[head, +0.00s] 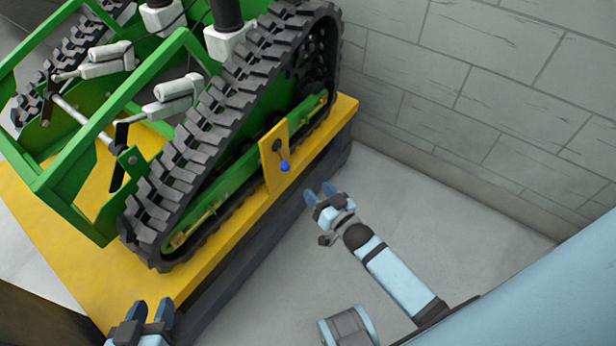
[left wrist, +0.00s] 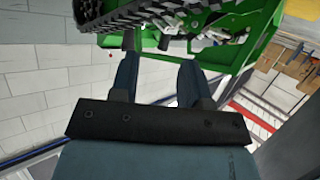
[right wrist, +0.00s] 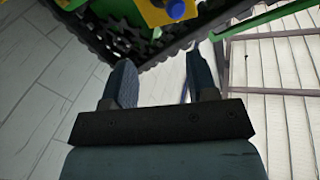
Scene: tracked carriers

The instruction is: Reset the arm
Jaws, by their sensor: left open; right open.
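A green tracked carrier (head: 85,165) with black tracks stands on a yellow platform (head: 215,255). On its near side is a yellow plate (head: 272,152) with a dark pivot and a small lever tipped by a blue knob (head: 285,166), pointing down. The blue knob also shows at the top of the right wrist view (right wrist: 176,9). My right gripper (head: 322,193) is open and empty, below and right of the plate, apart from it. My left gripper (head: 143,312) is open and empty, at the platform's front edge, low in the head view.
A grey block wall (head: 480,90) stands to the right of the platform. The grey floor (head: 420,215) between them is clear apart from my right arm. The left wrist view shows a small red knob (left wrist: 110,54) beside the carrier's green frame.

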